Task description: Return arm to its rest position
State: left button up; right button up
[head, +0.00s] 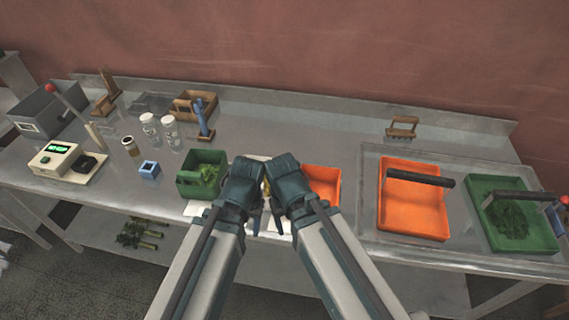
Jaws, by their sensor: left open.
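Both my arms reach in from the bottom of the head view and come together at the middle of the table's front edge. My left gripper (257,218) is open beside the green bin with leaves, with nothing seen in it. My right gripper (279,218) is close beside it, in front of the small orange bin; its finger gap is hidden. The arm bodies and wrists cover the space between the two bins.
A green bin (187,183) and a small orange bin (323,180) flank my grippers. A scale (52,157), a blue cube (149,171) and jars (150,127) stand left. A large orange tray (413,222) and a green tray (535,222) stand right. The table's back middle is clear.

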notch_tip(320, 180, down, 16)
jog(key=b, duration=1.5)
jog(key=shift+r, duration=0.15)
